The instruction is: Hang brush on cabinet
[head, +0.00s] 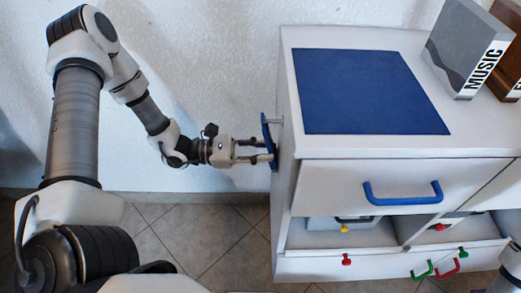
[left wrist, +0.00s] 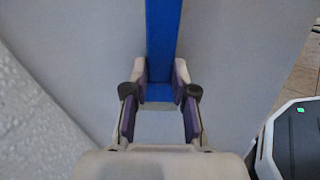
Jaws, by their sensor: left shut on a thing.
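The blue brush (head: 267,132) is upright against or very close to the left side of the white cabinet (head: 285,185). A small pale peg (head: 279,119) shows beside its upper part; I cannot tell whether the brush is hooked on it. My left gripper (head: 268,152) is shut on the brush. In the left wrist view the fingers (left wrist: 160,92) close on the lower end of the blue handle (left wrist: 163,45), which runs up out of the picture. The brush's far end is hidden there. My right gripper is not in view.
The cabinet top bears a blue mat (head: 365,90), a grey MUSIC box (head: 467,50) and a brown box (head: 507,75). A blue drawer handle (head: 402,194) sticks out in front. Open tiled floor (head: 215,235) lies left of the cabinet; a white wall (head: 210,60) stands behind.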

